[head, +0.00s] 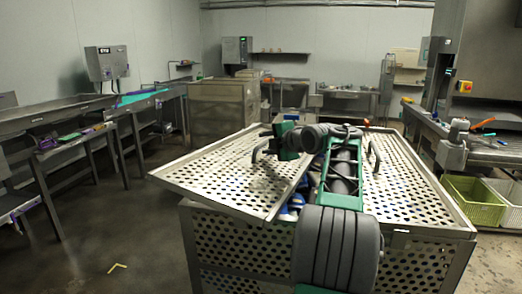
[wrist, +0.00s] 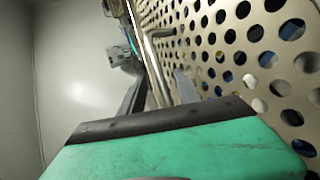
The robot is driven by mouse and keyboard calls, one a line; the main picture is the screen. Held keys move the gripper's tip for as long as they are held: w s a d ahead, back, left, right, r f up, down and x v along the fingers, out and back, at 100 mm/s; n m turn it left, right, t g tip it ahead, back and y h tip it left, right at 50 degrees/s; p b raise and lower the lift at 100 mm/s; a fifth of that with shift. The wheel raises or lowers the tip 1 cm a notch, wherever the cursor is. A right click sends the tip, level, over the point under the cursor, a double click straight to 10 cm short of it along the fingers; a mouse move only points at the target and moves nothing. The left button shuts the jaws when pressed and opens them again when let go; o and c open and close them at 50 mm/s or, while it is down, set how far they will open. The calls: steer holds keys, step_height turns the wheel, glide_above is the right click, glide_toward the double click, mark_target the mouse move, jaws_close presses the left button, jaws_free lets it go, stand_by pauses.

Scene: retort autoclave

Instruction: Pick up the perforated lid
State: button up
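The perforated lid (head: 215,178) is a grey metal sheet full of round holes. It lies askew on a perforated metal crate (head: 240,250), overhanging its left side. A bent bar handle (head: 257,149) stands up from it. In the wrist view the lid (wrist: 235,50) fills the right side, and the handle's bar (wrist: 157,65) shows between my two dark fingers. My gripper (head: 278,147) is at the handle; its fingers in the wrist view (wrist: 160,92) stand apart, with gaps visible beside the bar. My arm hides part of the crate top.
A second perforated panel (head: 400,190) with a handle (head: 375,155) covers the crate's right side. Blue and white items (head: 292,207) show in the gap between. Benches (head: 70,135) line the left wall. Green and white baskets (head: 473,198) stand at right. The floor at left is clear.

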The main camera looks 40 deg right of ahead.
steer(key=shift+w+f, duration=0.1)
steer(key=shift+w, duration=0.25)
steer(key=shift+s, duration=0.1)
jaws_close()
stand_by(1.0)
steer(key=shift+r, duration=0.3)
